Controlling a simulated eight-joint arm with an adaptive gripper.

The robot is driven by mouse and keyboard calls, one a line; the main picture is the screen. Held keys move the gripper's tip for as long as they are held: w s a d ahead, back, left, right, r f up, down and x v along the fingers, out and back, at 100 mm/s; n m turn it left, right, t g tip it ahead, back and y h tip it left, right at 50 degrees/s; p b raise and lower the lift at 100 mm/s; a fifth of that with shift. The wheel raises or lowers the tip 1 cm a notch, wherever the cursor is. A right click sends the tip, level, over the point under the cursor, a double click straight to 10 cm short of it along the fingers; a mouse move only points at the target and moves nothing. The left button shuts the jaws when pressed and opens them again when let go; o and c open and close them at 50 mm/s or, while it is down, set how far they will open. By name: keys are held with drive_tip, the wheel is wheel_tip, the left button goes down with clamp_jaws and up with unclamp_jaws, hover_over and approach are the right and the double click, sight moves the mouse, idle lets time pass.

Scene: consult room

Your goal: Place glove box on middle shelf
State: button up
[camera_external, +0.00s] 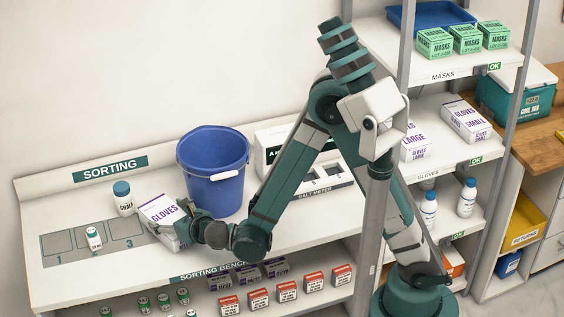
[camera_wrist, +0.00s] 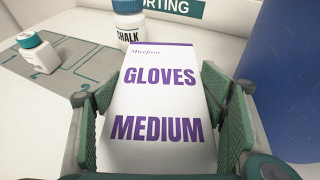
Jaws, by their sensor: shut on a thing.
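In the wrist view the glove box (camera_wrist: 158,95) reads GLOVES MEDIUM and lies between both green finger pads. My gripper (camera_external: 185,222) is shut on it; in the wrist view my gripper (camera_wrist: 163,125) has a pad against each side. The middle shelf (camera_external: 462,152) of the rack at right is labelled GLOVES and holds a GLOVES LARGE box (camera_external: 417,142) and a GLOVES SMALL box (camera_external: 466,120). My arm hides part of that shelf.
The blue bucket (camera_external: 213,165) stands close right of my gripper. A chalk bottle (camera_external: 123,200) stands just behind the glove box, and a small white bottle (camera_external: 94,238) stands on the numbered mat. Mask boxes (camera_external: 467,40) fill the shelf above. White bottles (camera_external: 467,198) stand below.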

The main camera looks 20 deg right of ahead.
drive_tip(key=shift+r, duration=0.1)
drive_tip(key=shift+c, duration=0.2)
drive_tip(key=shift+r+p, duration=1.25)
drive_tip(key=shift+r, duration=3.55)
drive_tip(key=shift+s+a+r, duration=0.1)
drive_tip(key=shift+s, duration=0.05)
drive_tip(key=shift+s, duration=0.1)
drive_tip(key=shift+a+n+y, duration=0.2)
drive_tip(key=shift+n+y, duration=0.1)
drive_tip(key=shift+y, duration=0.1)
drive_tip(key=n+g+y, duration=0.1)
wheel_tip(320, 180, up, 8)
drive_tip(key=f+p, duration=0.1)
drive_tip(key=p, duration=0.3)
hover_over(164, 218)
drive_tip(key=w+d+r+p, duration=0.1)
drive_tip(key=d+r+p, duration=0.1)
drive_tip(key=r, duration=0.6)
drive_tip(key=w+d+r+n+y+p, duration=0.1)
drive_tip(key=d+r+p, duration=0.2)
drive_tip(key=r, duration=0.6)
drive_tip(key=w+d+r+n+g+y+p, duration=0.1)
drive_tip(key=d+r, duration=0.3)
drive_tip(key=r, duration=0.4)
drive_tip(key=shift+w+d+r+p, duration=0.2)
drive_tip(key=shift+w+d+p, duration=0.2)
drive_tip(key=shift+p, duration=0.45)
